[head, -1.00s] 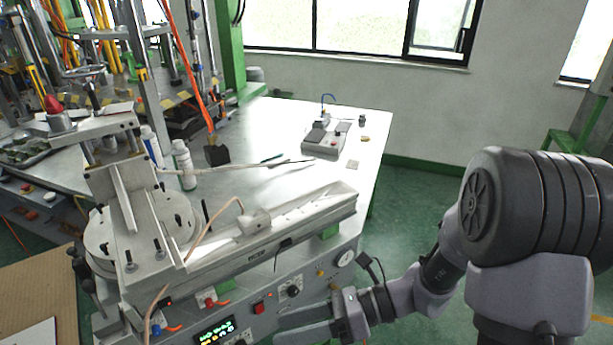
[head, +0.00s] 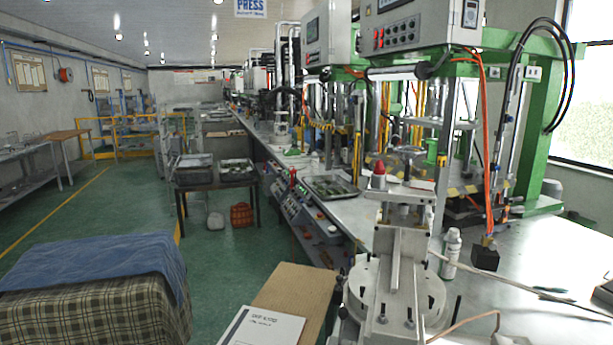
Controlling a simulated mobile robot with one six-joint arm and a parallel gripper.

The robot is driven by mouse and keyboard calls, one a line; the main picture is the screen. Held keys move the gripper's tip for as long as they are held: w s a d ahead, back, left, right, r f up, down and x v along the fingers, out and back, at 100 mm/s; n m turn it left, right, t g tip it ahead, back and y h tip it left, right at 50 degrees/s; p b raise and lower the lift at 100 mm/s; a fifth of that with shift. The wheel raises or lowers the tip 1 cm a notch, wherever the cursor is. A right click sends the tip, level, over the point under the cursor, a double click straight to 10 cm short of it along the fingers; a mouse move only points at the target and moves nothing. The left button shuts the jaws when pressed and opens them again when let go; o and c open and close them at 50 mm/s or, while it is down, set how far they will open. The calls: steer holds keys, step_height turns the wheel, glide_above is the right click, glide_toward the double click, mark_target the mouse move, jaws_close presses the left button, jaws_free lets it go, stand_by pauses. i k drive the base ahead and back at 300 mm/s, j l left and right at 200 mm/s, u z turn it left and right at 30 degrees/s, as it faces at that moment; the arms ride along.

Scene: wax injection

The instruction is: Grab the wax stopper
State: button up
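I cannot identify the wax stopper for certain. A small red dome-topped piece (head: 378,173) on a grey round base stands upright at the top of the wax injection fixture (head: 401,255), right of centre in the head view. The fixture has a pale metal channel sloping down to a round bolted plate (head: 366,305). My gripper and arm are out of the head view, so their position and whether anything is held cannot be seen.
A white bottle (head: 451,252) and a black block (head: 485,258) stand on the metal bench right of the fixture. A cardboard sheet (head: 296,300) and a printed booklet (head: 262,327) lie left of it. Green floor (head: 150,207) is open at left, behind a blanket-covered block (head: 95,290).

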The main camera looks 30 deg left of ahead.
mark_target(379, 170)
steer(key=u, duration=0.8)
